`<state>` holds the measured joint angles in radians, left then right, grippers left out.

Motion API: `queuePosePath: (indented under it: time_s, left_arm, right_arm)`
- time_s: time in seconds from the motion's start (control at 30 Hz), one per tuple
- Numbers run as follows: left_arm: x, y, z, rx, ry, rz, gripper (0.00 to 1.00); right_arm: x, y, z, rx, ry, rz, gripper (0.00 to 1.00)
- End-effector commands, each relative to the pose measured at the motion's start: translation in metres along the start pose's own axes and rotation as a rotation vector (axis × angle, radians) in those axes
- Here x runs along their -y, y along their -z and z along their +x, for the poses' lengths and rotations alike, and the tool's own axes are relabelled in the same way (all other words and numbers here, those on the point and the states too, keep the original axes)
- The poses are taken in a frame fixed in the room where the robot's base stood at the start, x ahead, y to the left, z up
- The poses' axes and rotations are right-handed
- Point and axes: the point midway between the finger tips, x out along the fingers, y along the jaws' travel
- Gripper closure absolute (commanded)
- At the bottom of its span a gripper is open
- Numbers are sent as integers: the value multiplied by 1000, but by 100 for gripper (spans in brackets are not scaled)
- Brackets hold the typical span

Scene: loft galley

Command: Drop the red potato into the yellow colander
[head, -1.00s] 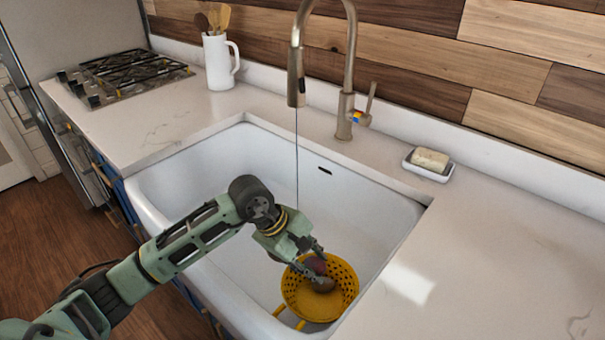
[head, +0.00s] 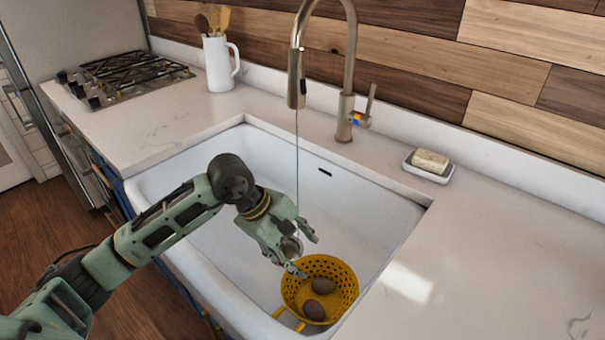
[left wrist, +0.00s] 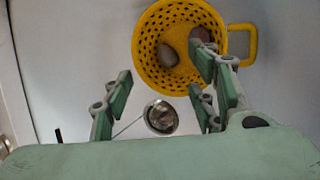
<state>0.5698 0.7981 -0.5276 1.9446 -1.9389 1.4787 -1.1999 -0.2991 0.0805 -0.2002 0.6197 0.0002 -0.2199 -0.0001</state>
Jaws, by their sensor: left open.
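The yellow colander (head: 344,270) stands in the sink's front right part. The red potato (head: 314,309) lies inside it, near the front wall. A browner potato (head: 323,286) lies beside it. In the left wrist view, the colander (left wrist: 147,45) is at the top, the brown potato (left wrist: 167,54) shows clearly, and the red potato (left wrist: 201,35) is partly hidden behind a finger. My left gripper (head: 309,256) is open and empty, above and just left of the colander in the head view. My right gripper is out of view.
The white sink (head: 385,205) surrounds the colander closely at the front and right. The tap (head: 296,75) hangs over the sink, with a thin line below its spout. A soap dish (head: 428,171) sits on the counter behind. The sink's left part is clear.

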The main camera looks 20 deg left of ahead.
Motion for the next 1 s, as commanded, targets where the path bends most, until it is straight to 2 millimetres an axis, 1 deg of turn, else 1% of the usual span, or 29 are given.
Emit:
queuePosePath:
  time_s: [0.03,0.1,0.2,0.3,0.47,0.8,0.87,0.93,1.0]
  left_arm:
    - [-1,1,-12,-4,-2,1,47]
    - [0,1,-26,-3,-2,0,47]
    - [0,1,-42,-3,-1,0,47]
    - [0,0,-53,-1,0,0,47]
    - [0,0,-60,1,0,0,47]
    - [0,0,-61,1,1,-1,47]
    - [-1,-2,-64,1,0,0,47]
    - [-5,-5,-72,1,0,0,47]
    - [-10,-9,-84,1,0,0,47]
  right_arm:
    - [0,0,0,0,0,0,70]
    - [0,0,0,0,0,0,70]
    - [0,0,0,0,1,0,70]
    - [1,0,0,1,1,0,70]
    - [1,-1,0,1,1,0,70]
    - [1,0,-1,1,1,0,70]
    - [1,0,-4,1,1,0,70]
    - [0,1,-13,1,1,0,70]
    - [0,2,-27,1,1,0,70]
